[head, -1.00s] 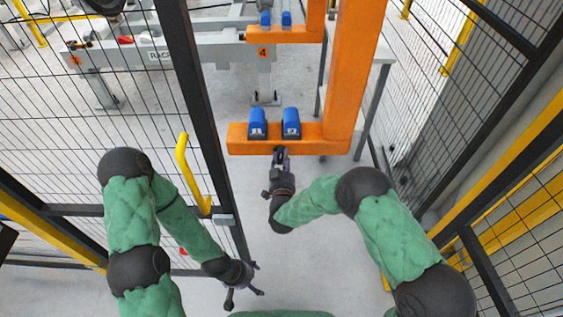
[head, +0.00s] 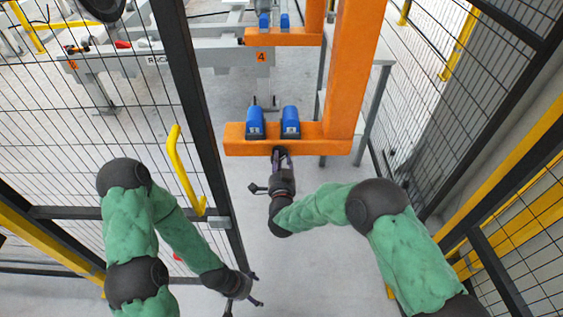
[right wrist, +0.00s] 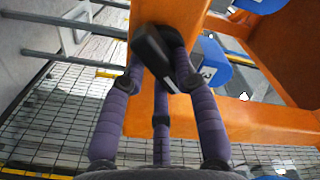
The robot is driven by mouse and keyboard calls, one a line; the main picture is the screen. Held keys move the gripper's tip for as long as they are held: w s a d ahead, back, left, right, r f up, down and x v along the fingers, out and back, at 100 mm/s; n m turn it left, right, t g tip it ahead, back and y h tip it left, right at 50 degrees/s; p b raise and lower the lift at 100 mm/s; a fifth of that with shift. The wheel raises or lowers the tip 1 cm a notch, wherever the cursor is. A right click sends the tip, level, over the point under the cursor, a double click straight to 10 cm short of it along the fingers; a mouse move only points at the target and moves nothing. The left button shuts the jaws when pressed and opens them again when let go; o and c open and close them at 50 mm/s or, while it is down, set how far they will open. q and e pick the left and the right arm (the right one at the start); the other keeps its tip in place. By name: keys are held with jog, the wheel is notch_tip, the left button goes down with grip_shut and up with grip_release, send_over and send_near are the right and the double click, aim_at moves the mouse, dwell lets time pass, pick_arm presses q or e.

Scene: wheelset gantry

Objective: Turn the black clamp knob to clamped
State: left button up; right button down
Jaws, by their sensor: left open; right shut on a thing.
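The black clamp knob (right wrist: 150,47) shows in the right wrist view as a dark bar on the orange beam, lying at a slant across the fingertips. My right gripper (right wrist: 163,68) is shut on it with its dark fingers. In the head view my right gripper (head: 280,154) reaches the front face of the orange beam (head: 325,147), below the two blue blocks, and hides the knob. My left gripper (head: 250,293) is open and empty, low in the head view, apart from the beam. I cannot tell whether the knob stands at clamped.
Blue blocks (head: 255,122) (head: 290,122) sit on the beam. An orange post (head: 350,70) rises at its right end. A mesh gate with a yellow handle (head: 184,172) stands left, near my left arm. Mesh fencing (head: 455,95) bounds the right. Grey floor is clear between the arms.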

dwell(0.5)
jog(key=c, duration=0.9)
grip_release()
jog(key=shift+c, duration=0.2)
jog(key=s, duration=1.2)
